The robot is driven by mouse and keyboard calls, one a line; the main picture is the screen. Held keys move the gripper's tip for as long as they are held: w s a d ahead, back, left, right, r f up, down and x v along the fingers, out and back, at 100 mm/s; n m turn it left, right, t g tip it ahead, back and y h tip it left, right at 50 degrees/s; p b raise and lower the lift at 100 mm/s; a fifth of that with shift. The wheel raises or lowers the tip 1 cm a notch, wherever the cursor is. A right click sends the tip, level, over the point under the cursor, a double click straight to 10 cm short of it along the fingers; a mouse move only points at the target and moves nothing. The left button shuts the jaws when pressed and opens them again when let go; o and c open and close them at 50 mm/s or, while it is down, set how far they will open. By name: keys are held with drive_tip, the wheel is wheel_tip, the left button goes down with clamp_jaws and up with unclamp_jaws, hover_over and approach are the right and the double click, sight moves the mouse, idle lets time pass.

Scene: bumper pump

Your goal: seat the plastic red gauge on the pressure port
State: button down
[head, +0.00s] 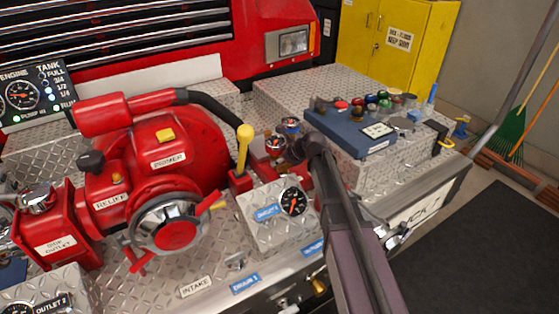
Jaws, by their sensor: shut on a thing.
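My gripper (296,150), dark and small in the head view, is above the red manifold behind the yellow-handled lever. Its fingers are shut on a small red-rimmed gauge (275,144), just left of the fingertips. A second small round part with a red rim (290,123) shows right behind it. The red manifold block (267,168) lies below the gripper and is partly hidden by it and by my arm. I cannot pick out the pressure port, nor tell whether the held gauge touches the manifold.
A yellow-handled lever (243,150) stands close left of the gripper. A metal box with a black gauge (293,202) is in front. A blue tray (342,138) with several coloured knobs and parts lies to the right. The big red pump (165,175) fills the left.

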drive_tip(key=shift+s+d+f, duration=0.1)
drive_tip(key=shift+s+f, duration=0.05)
drive_tip(key=shift+s, duration=0.05)
idle(0.3)
drive_tip(key=shift+c, duration=0.4)
unclamp_jaws()
